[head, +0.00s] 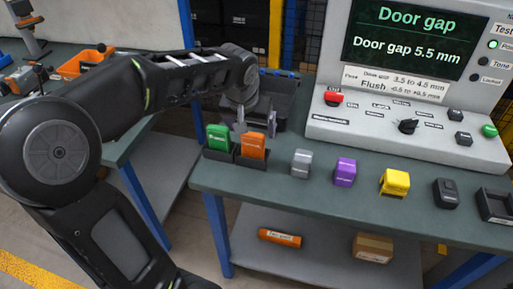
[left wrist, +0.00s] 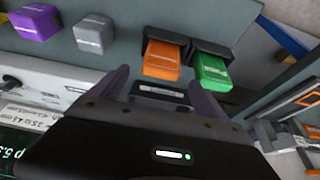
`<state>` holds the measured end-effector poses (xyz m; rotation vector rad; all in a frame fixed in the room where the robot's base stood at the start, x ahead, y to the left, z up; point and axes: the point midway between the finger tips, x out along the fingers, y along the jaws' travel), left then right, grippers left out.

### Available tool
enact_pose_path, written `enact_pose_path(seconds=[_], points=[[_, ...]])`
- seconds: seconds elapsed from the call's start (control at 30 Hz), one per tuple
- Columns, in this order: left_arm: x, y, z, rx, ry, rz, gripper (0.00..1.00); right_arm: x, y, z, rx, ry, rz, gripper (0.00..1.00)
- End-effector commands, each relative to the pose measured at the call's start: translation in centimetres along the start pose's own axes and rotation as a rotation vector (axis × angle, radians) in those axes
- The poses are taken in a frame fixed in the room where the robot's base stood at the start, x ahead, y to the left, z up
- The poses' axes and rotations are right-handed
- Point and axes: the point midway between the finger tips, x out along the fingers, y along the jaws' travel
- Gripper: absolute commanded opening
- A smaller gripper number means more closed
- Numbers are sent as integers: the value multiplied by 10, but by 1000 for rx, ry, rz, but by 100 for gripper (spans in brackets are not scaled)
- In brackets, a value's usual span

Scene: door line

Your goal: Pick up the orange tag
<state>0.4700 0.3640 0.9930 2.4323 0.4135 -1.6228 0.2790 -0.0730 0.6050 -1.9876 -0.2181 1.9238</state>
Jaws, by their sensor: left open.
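The orange tag (head: 253,146) stands in a black two-slot holder (head: 236,158) at the left end of the bench, right of the green tag (head: 218,137). In the left wrist view the orange tag (left wrist: 162,58) lies just beyond my fingertips, with the green tag (left wrist: 212,70) to its right. My left gripper (head: 240,122) is open and empty, behind the holder in the head view. In the left wrist view its fingers (left wrist: 163,85) are spread apart, facing the orange tag. I see no contact with the tag. My right gripper is not in view.
Grey (head: 301,163), purple (head: 344,172), yellow (head: 394,183) and black (head: 446,193) tags stand in a row along the bench (head: 330,197). A dark tray (head: 495,205) is at the right end. A control console (head: 400,145) reading "Door gap 5.5 mm" stands behind.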

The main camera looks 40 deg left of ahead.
Motion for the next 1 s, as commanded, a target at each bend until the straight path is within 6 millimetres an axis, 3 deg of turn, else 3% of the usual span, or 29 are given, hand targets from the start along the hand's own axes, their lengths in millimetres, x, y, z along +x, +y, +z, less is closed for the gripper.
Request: enact_pose_path(seconds=[0.27,0.67,1.0], points=[[24,0,1,1,-2,-1,85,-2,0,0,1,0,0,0],[32,0,1,2,-4,-1,85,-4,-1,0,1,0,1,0],[75,-1,3,3,-3,-1,85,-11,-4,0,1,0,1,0]])
